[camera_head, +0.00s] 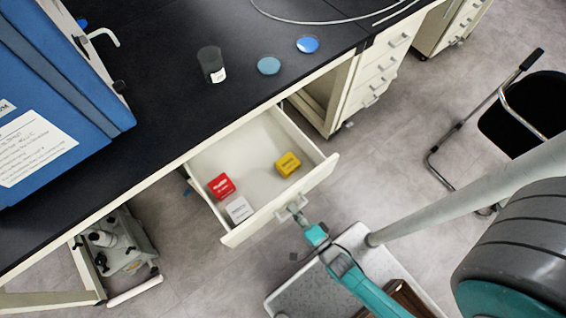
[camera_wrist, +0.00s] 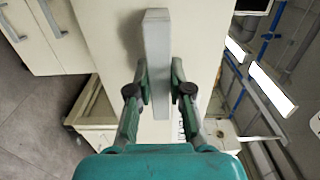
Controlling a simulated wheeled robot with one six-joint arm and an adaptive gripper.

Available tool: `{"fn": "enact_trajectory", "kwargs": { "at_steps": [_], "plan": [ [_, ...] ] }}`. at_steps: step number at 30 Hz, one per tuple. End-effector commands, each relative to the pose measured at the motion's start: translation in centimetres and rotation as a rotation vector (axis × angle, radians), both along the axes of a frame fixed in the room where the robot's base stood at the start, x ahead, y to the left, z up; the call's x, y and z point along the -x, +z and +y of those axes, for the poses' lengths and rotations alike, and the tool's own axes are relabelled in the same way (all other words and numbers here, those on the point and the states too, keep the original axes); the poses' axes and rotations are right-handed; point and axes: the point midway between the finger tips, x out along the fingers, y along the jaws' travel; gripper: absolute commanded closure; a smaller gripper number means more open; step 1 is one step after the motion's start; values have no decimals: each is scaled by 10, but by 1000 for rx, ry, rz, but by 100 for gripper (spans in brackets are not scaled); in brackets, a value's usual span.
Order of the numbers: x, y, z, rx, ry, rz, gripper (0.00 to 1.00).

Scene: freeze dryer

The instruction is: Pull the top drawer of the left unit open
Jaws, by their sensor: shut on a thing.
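The top drawer (camera_head: 262,146) stands pulled out from under the black bench top in the head view. A red box (camera_head: 221,186), a white box (camera_head: 238,209) and a yellow box (camera_head: 288,164) lie inside it. My gripper (camera_head: 295,212) is at the outside of the drawer's front. In the wrist view my gripper (camera_wrist: 160,88) has its fingers on both sides of the drawer's grey bar handle (camera_wrist: 157,60), shut on it. The drawer front (camera_wrist: 115,30) fills the area behind the handle.
A blue machine (camera_head: 60,90) and a dark jar (camera_head: 211,64) stand on the black bench top (camera_head: 150,50). Another drawer unit (camera_head: 375,75) is at the right. A black chair (camera_head: 520,115) stands further right. Floor between the open drawer and chair is clear.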

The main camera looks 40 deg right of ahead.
Motion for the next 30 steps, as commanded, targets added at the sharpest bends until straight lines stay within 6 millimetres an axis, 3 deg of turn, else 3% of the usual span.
{"fn": "enact_trajectory", "kwargs": {
  "at_steps": [7, 22, 23, 25, 30],
  "plan": [
    [27, -1, 0, 1, 2, 4, 100],
    [32, -1, 0, 1, 0, 3, 100],
    [32, -1, 0, 1, 0, 3, 73],
    [31, -1, 0, 1, 0, 3, 56],
    [31, -1, 0, 1, 0, 2, 54]
  ]
}}
